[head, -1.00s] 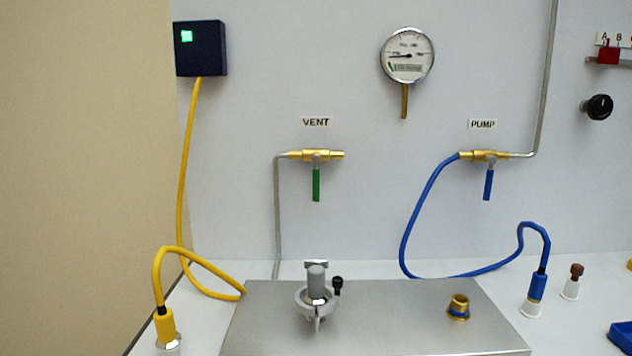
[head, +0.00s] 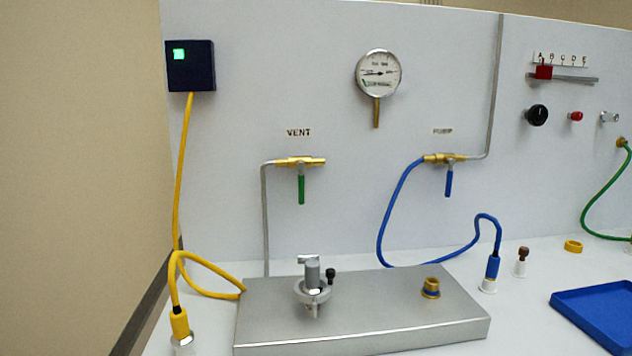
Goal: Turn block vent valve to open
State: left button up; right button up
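A steel block (head: 390,311) lies on the white bench at the front centre. On its left part sits a grey fitting (head: 312,276) with a round collar, a silver top piece and a small black knob (head: 331,275) at its right. On the wall, under the VENT label (head: 299,132), is a brass valve (head: 300,162) with a green handle (head: 301,190) hanging straight down. I cannot tell from the view which of these is the block vent valve. Neither of my grippers is in view.
A brass port (head: 431,288) stands on the block's right. The PUMP valve (head: 444,158) has a blue handle hanging down and a blue hose (head: 390,215). A yellow cable (head: 181,180) loops at the left. A blue tray (head: 598,315) lies at the right.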

aim_at(302, 165)
jog(key=k+j+z, duration=0.15)
jog(key=j, duration=0.2)
jog(key=j+z, duration=0.1)
jog(key=j, duration=0.25)
jog(key=k+j+z, duration=0.15)
jog(key=j, duration=0.6)
jog(key=i+z, duration=0.05)
